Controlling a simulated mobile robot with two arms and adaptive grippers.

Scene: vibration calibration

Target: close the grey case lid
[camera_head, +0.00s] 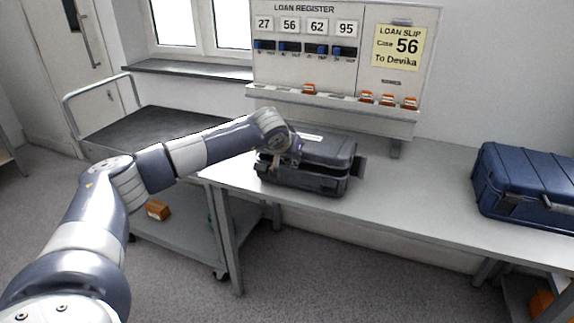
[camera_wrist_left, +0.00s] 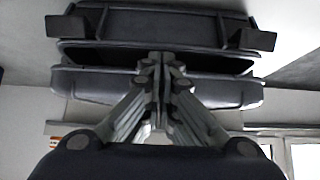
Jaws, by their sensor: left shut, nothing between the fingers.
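The grey case (camera_head: 325,181) stands on the long bench, its lid (camera_head: 328,149) lowered over the base. In the left wrist view the case (camera_wrist_left: 150,22) fills the upper part, and a dark gap shows between its two shell halves, so the lid looks not fully flush. My left gripper (camera_wrist_left: 160,62) is shut and empty, its fingertips in front of that gap. In the head view my left wrist is at the case's left front and hides part of it; whether the fingertips touch the lid I cannot tell. My right gripper is out of view.
A blue case (camera_head: 525,185) stands at the bench's right. The bench (camera_head: 415,190) is clear between the cases. A loan register board (camera_head: 345,60) with a yellow slip (camera_head: 397,47) stands behind. A trolley (camera_head: 150,130) is at the left.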

